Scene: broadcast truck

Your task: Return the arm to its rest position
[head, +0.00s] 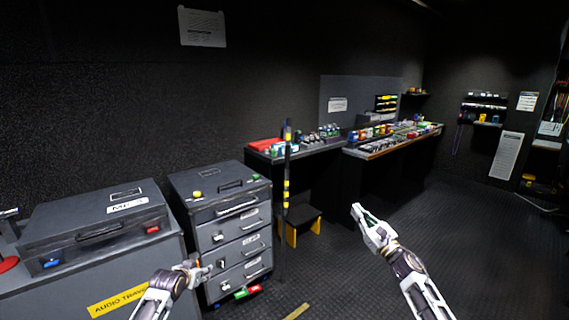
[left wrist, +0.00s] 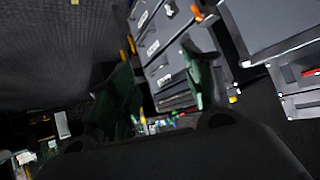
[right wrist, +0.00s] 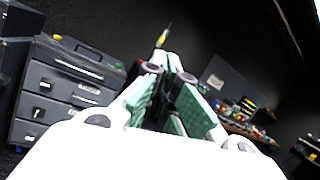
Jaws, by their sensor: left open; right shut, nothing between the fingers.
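My left gripper (head: 196,268) is low in the head view, in front of the grey drawer cabinet. In the left wrist view its two dark green fingers (left wrist: 165,85) stand wide apart with nothing between them. My right gripper (head: 362,212) is raised over the open floor, right of the small step stool. In the right wrist view its green-padded fingers (right wrist: 172,95) are together and hold nothing. Whether either gripper touches anything cannot be told, but the left one appears close to the cabinet front.
A grey drawer cabinet (head: 232,213) and a case marked as audio (head: 60,290) stand at left. A black and yellow post (head: 287,190) and a step stool (head: 303,226) are mid-view. A long workbench (head: 375,150) with many small items runs behind. The dark floor (head: 480,240) at right is clear.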

